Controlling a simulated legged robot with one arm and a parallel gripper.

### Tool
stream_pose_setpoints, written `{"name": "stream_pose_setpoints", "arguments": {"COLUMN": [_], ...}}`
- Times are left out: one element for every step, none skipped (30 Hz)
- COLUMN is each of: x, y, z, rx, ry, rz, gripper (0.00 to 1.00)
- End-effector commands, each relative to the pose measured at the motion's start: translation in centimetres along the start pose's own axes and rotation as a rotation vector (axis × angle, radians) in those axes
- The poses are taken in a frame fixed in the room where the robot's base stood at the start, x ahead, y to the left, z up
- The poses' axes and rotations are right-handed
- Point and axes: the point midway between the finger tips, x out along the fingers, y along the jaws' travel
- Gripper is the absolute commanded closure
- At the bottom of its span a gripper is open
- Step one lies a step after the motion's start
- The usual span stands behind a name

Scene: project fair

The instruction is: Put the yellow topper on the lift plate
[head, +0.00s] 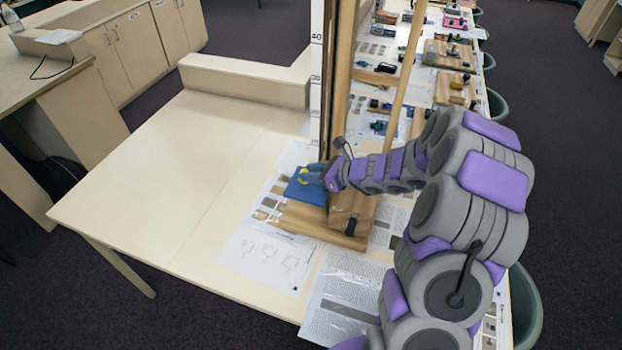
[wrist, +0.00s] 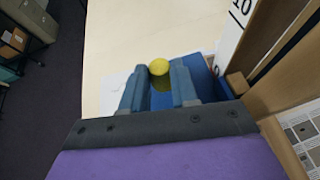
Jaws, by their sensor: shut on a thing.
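The yellow topper (wrist: 159,67) looks like a small ball, held at the tips of my gripper's blue fingers. In the head view the topper (head: 304,171) is a small yellow spot, partly hidden by the fingers. My gripper (head: 310,173) is shut on it; its two fingers also show in the wrist view (wrist: 159,82). The lift plate (head: 306,191) is a flat blue square at the foot of the tall wooden frame. It also lies below the fingers in the wrist view (wrist: 205,72). The topper is over the plate; I cannot tell whether they touch.
A tall wooden frame (head: 343,90) with a white number scale (head: 316,70) stands just beside the plate. Its wooden base (head: 310,222) sits on paper sheets (head: 268,252). The table's left part (head: 165,165) is bare. Other projects stand further back.

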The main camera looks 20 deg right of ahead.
Motion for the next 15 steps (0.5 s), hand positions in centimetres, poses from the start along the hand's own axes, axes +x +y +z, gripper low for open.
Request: {"name": "stream_pose_setpoints", "arguments": {"x": [0.3,0.4,0.6,0.8,0.9,1.0,1.1,1.1,1.1,1.2,1.2,1.3,1.4,1.4,1.5], "y": [-0.2,-0.2,-0.2,-0.2,-0.1,-0.1,0.0,0.1,0.1,0.2,0.2,0.3,0.4,0.4,0.4], "z": [-0.9,-1.3,-1.7,-1.9,-2.0,-2.0,-2.0,-1.9,-1.9,-1.8,-1.8,-1.8,-1.7,-1.8,-1.8], "rx": [0.005,0.005,0.004,0.005,0.004,0.002,0.001,0.000,-0.001,-0.002,-0.002,-0.003,-0.003,-0.004,-0.003], "ry": [0.001,0.001,0.001,0.002,0.002,0.002,0.002,0.002,0.003,0.003,0.004,0.005,0.005,0.006,0.006], "rz": [0.000,0.000,0.000,0.000,-0.001,-0.001,-0.002,-0.002,-0.002,-0.002,-0.003,-0.003,-0.003,-0.002,-0.002], "gripper": [1.00,1.00,1.00,1.00,1.00,1.00,1.00,1.00,1.00,1.00,1.00,1.00,1.00,1.00,1.00]}}
